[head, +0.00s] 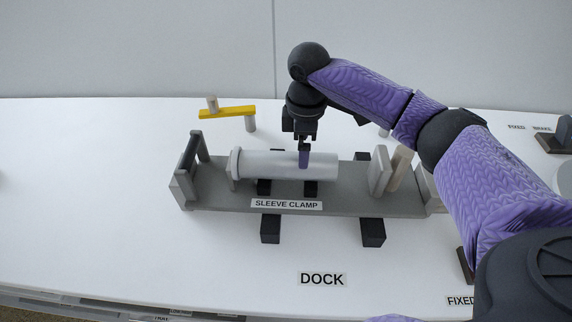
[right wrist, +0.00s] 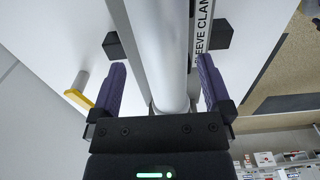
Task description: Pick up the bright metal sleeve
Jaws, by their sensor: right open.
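The bright metal sleeve (head: 270,164) is a smooth silver cylinder with a collar at its left end. It lies level in the grey sleeve clamp (head: 222,196), between its upright end plates. My right gripper (head: 304,160) points down over the sleeve, right of its middle. In the right wrist view my right gripper (right wrist: 162,66) is open, with a purple finger on each side of the sleeve (right wrist: 165,55). I cannot tell whether either finger touches. My left gripper is not in view.
A yellow bar on grey posts (head: 228,112) stands behind the clamp. Dark blocks (head: 372,233) sit under the clamp. A dark fixture (head: 554,138) is at the far right. The white table (head: 90,200) is clear on the left, and a wall rises behind.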

